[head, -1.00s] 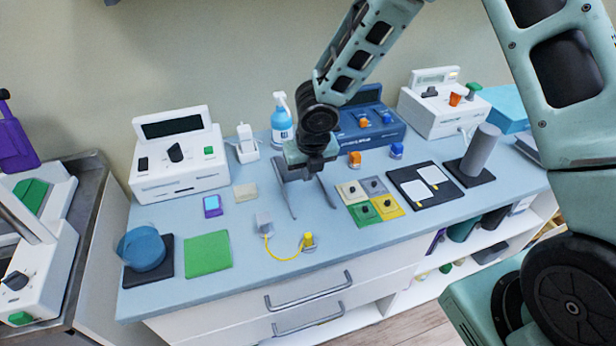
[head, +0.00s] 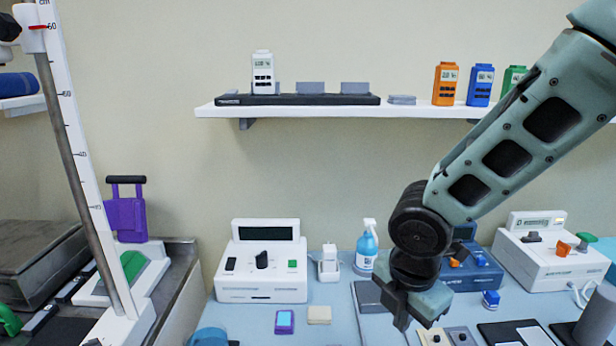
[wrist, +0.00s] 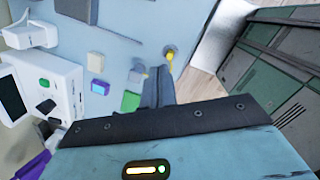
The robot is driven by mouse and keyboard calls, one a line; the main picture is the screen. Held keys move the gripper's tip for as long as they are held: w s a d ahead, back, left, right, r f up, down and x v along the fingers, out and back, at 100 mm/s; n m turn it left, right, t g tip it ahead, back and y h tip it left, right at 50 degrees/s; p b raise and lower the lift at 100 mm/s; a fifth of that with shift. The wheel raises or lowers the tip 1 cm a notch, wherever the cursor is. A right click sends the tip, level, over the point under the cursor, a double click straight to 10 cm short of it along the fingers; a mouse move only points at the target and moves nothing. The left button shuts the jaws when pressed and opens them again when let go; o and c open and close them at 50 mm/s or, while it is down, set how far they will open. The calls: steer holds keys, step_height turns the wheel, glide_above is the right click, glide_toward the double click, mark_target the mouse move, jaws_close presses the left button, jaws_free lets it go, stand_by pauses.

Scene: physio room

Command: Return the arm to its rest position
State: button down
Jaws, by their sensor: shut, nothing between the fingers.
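My gripper (head: 403,308) hangs in front of the counter in the head view, at the end of my teal arm coming from the upper right. Nothing shows in it. In the wrist view its dark fingers (wrist: 157,88) are together above the counter. The lower ends of the fingers are hard to make out in the head view.
The pale blue counter (head: 335,330) holds a white console (head: 262,262), a spray bottle (head: 366,250), a blue console (head: 475,270) and another white console (head: 550,255). A wall shelf (head: 420,110) with several small devices runs above. A height gauge (head: 80,150) stands left.

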steer(key=s+a+r+m, duration=0.1)
steer(key=s+r+m, duration=0.1)
steer(key=s+m, duration=0.6)
steer(key=s+r+m+g+y, duration=0.1)
steer(key=s+r+m, duration=0.2)
steer(key=s+m, duration=0.5)
steer(key=shift+s+a+r+m+g, duration=0.2)
steer(key=shift+s+a+m+g, duration=0.15)
steer(key=shift+s, duration=0.2)
